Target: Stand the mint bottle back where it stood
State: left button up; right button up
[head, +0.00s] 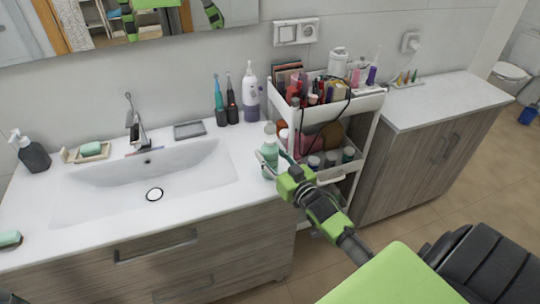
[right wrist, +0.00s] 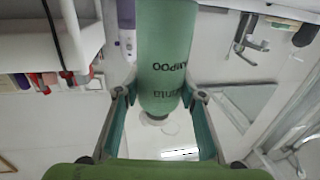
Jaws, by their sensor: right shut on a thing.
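The mint bottle (head: 269,152) is at the right end of the sink counter, beside the cart, roughly upright in the head view. In the right wrist view the mint bottle (right wrist: 164,50) fills the upper middle, with dark lettering upside down in the picture. My right gripper (head: 283,168) reaches it from the front right and is shut on it; its fingers (right wrist: 161,112) show on both sides of the bottle in the wrist view. Whether the bottle's base touches the counter I cannot tell. My left gripper is not clearly in view.
The cart (head: 330,175) right of the bottle is crowded with cosmetics. A white and purple bottle (head: 250,95) and electric toothbrushes (head: 231,105) stand behind on the counter. The sink (head: 150,178) lies left. Bare counter (head: 240,160) lies just left of the bottle.

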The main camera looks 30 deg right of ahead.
jog(key=shift+f, duration=0.45)
jog(key=shift+f, duration=0.1)
jog(key=o, duration=1.1)
